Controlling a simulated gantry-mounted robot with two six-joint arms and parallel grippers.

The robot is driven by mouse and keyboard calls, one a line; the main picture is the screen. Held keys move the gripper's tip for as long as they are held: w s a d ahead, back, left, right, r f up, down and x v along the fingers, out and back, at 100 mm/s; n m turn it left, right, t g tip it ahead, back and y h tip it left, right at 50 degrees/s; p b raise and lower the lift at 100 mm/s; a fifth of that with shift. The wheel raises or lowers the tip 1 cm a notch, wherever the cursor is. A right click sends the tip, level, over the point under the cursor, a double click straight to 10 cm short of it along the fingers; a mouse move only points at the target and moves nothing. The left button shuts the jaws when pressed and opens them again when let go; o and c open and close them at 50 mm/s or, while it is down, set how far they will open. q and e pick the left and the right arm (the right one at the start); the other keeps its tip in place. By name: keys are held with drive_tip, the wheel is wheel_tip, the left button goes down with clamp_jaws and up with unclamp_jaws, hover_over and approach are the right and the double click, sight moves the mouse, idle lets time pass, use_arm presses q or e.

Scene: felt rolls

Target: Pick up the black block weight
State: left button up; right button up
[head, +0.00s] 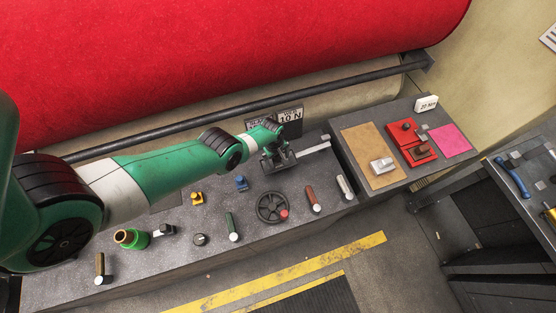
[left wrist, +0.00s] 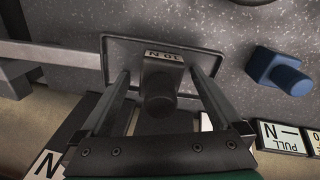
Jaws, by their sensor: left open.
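The black block weight (left wrist: 163,72) shows in the left wrist view, with a pale label ending in N and a round dark knob (left wrist: 160,103). It sits on a dark shallow tray (left wrist: 118,48). My left gripper (left wrist: 160,76) is open, its two fingers on either side of the block, with visible gaps beside it. In the head view my left gripper (head: 279,160) is low over the back of the grey bench, and it largely hides the block there. My right gripper is in neither view.
A pale metal bar (head: 313,149) extends right from the tray. A blue knobbed block (head: 241,184) stands close by, and a yellow one (head: 197,198) is further left. A handwheel (head: 272,207) and several levers line the front. A sign (head: 290,115) stands behind.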

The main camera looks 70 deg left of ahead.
use_arm(q)
clamp_jaws()
idle(0.3)
drive_tip(key=shift+r, duration=0.1)
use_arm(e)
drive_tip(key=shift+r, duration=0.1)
